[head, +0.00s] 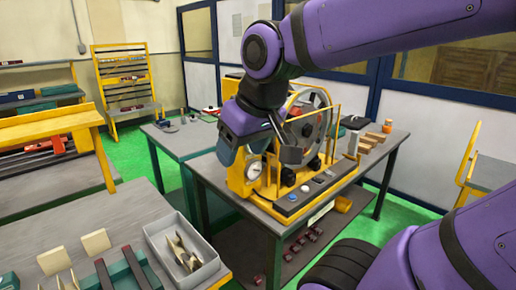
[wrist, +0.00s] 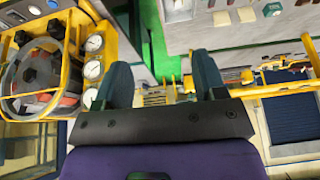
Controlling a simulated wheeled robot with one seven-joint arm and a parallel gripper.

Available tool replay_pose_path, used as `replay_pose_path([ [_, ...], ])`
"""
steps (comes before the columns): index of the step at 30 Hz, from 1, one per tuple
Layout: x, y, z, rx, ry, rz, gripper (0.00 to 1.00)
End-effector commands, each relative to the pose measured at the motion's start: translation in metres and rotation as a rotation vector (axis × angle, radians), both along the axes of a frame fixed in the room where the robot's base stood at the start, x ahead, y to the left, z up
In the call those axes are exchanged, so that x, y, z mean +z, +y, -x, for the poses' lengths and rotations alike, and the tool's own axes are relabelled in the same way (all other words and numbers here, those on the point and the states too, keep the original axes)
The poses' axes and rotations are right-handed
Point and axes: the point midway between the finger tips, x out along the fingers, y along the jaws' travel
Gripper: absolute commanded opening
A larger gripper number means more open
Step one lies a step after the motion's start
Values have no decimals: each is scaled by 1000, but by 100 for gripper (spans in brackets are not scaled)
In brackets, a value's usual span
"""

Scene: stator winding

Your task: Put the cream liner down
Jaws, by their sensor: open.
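My gripper (wrist: 162,82) is open in the wrist view, with nothing visible between its two dark teal fingers. In the head view it is in front of the yellow winding machine (head: 262,178), above the dark table, and its fingertips are hard to make out. Cream pieces stand on the near-left bench: one cream block (head: 96,242) and another cream block (head: 54,261). Several thin beige pieces (head: 180,250) lie in a grey tray (head: 152,228). I cannot tell which of these is the cream liner.
The machine's wheel and gauges (wrist: 93,62) are close on the left in the wrist view. A dark table (head: 380,158) carries the machine and small wooden blocks (head: 368,141). A teal slotted holder (head: 124,272) is beside the tray. Green floor shows between the benches.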

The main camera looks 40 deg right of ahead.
Motion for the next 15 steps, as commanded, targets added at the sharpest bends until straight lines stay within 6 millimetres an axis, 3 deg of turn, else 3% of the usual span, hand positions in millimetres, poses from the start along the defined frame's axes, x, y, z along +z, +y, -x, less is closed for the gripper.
replay_pose_path([
  [6,8,-4,31,-9,-45,19,64],
  [15,8,-4,36,-10,-49,22,64],
])
